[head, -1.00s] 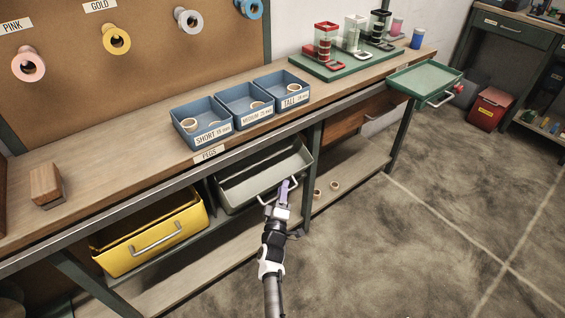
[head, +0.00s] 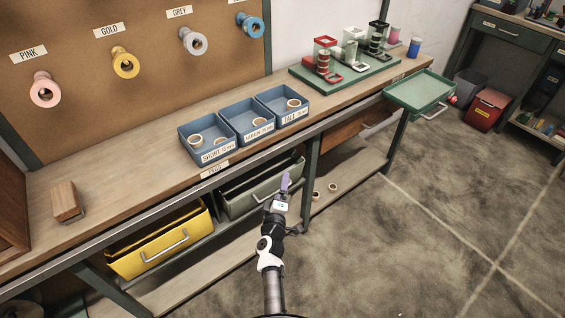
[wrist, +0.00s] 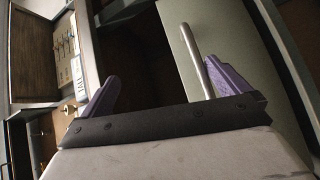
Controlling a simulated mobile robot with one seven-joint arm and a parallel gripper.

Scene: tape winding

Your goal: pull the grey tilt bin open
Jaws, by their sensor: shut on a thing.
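The grey tilt bin (head: 258,196) hangs under the bench, right of the yellow bin. It is tilted out a little, with a dark gap above its front. My gripper (head: 285,182), with purple fingers, is at the right part of the bin's front and shut on its handle. In the wrist view the pale handle bar (wrist: 196,58) runs down beside the right finger of my gripper (wrist: 165,88), and the bin's grey-green front (wrist: 224,85) lies behind it. The exact contact is hard to see. The handle is mostly hidden in the head view.
The yellow bin (head: 160,241) stands left of the grey bin. The bench leg (head: 312,165) is close on the right. A green tray (head: 421,91) juts out at the right. The floor in front is clear.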

